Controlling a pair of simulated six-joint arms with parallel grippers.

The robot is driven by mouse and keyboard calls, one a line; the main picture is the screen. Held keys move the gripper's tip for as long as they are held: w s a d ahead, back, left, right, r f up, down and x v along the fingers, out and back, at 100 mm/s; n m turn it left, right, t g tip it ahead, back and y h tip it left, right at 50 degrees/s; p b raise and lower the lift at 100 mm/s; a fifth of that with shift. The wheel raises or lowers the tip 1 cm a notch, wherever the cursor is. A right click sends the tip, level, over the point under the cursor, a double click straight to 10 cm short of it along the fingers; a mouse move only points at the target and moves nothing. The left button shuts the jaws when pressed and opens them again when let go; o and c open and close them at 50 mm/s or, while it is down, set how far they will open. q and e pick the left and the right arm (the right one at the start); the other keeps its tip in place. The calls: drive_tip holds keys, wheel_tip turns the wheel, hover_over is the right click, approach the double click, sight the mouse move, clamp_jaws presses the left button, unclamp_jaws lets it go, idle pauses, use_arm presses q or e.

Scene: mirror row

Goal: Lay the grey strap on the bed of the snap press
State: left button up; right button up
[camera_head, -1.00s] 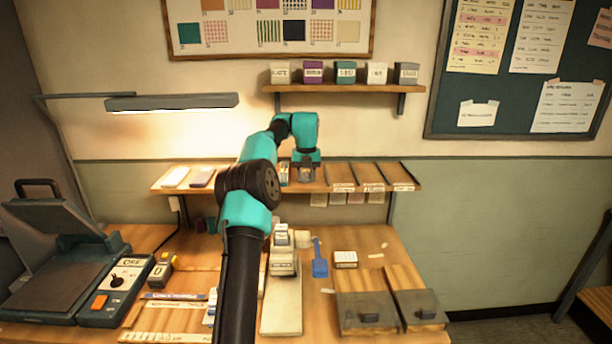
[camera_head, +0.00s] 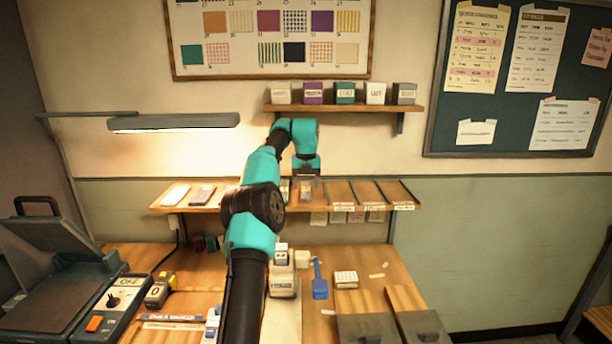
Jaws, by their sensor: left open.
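My left arm rises from the bottom middle and bends over, so that my left gripper (camera_head: 305,185) points down at the middle of the lower sloped shelf (camera_head: 334,200). It is open; a small greyish item shows between or just behind its fingers, too small to name as the grey strap. A cream press-like device (camera_head: 283,278), perhaps the snap press, stands on the table at the lower middle, partly hidden by my arm. I cannot make out its bed. My right gripper is not in view.
A large grey press with a raised lid (camera_head: 57,240) and an OFF panel stands at the left. A blue tool (camera_head: 319,280) and a white gridded block (camera_head: 346,279) lie right of the cream device. The upper shelf (camera_head: 340,107) holds several small boxes.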

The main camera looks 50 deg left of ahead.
use_arm(q)
drive_tip(key=shift+r, duration=1.75)
drive_tip(key=shift+o, duration=0.5)
